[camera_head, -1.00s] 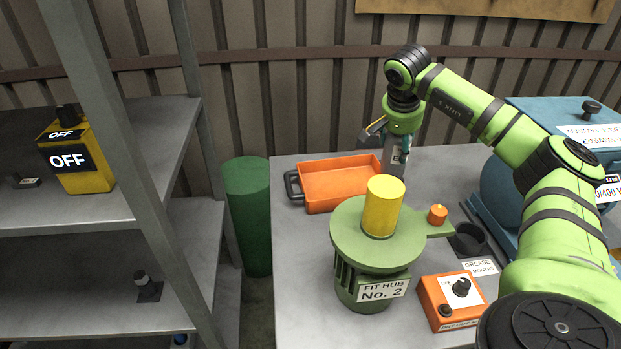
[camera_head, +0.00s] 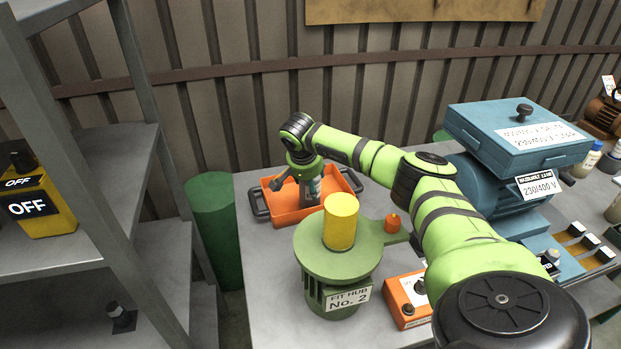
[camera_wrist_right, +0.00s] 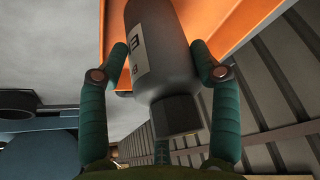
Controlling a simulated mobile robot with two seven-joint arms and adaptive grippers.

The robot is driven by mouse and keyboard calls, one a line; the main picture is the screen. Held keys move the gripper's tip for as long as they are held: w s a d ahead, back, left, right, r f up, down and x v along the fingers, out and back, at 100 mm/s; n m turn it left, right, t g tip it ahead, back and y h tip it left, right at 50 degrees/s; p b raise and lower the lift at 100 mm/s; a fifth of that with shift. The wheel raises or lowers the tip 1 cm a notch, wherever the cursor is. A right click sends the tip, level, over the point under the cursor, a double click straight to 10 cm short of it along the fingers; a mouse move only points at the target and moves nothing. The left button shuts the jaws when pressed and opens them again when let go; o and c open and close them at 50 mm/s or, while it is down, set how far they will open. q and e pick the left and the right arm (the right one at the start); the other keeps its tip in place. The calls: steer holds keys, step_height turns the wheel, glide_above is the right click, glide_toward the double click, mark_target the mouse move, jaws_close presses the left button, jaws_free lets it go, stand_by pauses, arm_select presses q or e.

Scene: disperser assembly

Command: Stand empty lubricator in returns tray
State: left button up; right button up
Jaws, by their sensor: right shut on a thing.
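The lubricator (camera_wrist_right: 165,60) is a grey cylinder with a white label and a dark cap in the right wrist view. My right gripper (camera_wrist_right: 165,62) is shut on it, one teal finger on each side. In the head view my right gripper (camera_head: 309,186) is at the orange returns tray (camera_head: 347,183), with the lubricator mostly hidden by the gripper. The tray wall also shows behind the lubricator in the wrist view (camera_wrist_right: 225,25). I cannot tell whether the lubricator touches the tray floor. My left gripper is not in view.
A green hub stand (camera_head: 310,260) with a yellow cylinder (camera_head: 341,220) stands in front of the tray. An orange switch box (camera_head: 400,309) and a blue motor (camera_head: 500,190) are to the right. A green bin (camera_head: 215,230) and grey shelves (camera_head: 100,180) are left.

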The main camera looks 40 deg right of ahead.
steer(key=shift+f, duration=0.15)
steer(key=o, duration=1.3)
steer(key=shift+o, duration=0.2)
steer(key=shift+r, duration=0.2)
steer(key=shift+a+r, duration=0.1)
steer(key=shift+r, duration=0.1)
steer(key=b+v, duration=0.3)
steer(key=v, duration=0.8)
steer(key=shift+r, duration=0.2)
steer(key=shift+s+a, duration=0.1)
